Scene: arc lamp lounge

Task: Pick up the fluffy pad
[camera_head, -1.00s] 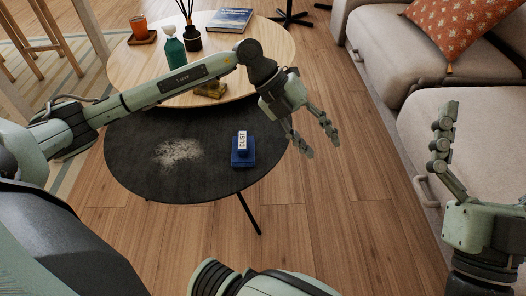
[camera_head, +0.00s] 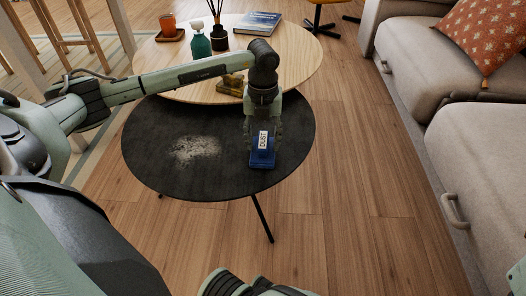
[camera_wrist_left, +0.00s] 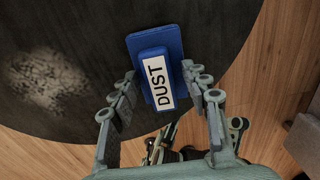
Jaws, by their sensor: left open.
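The fluffy pad is a blue block with a white DUST label (camera_head: 262,158). It lies near the right edge of the round black table (camera_head: 215,185), and it fills the middle of the left wrist view (camera_wrist_left: 153,45). My left gripper (camera_head: 263,143) is above the pad, pointing down. In the left wrist view the fingers of my left gripper (camera_wrist_left: 160,78) are open, one on each side of the pad's handle. I cannot tell whether they touch it. Only a sliver of green at the lower right edge of the head view may be my right arm; no right fingers show.
A patch of pale dust (camera_head: 195,150) lies left of the pad. The higher wooden table (camera_head: 300,65) behind holds a green bottle (camera_head: 200,45), a reed diffuser (camera_head: 217,38), an orange cup (camera_head: 168,25) and a book (camera_head: 258,22). A beige sofa (camera_head: 475,150) stands right.

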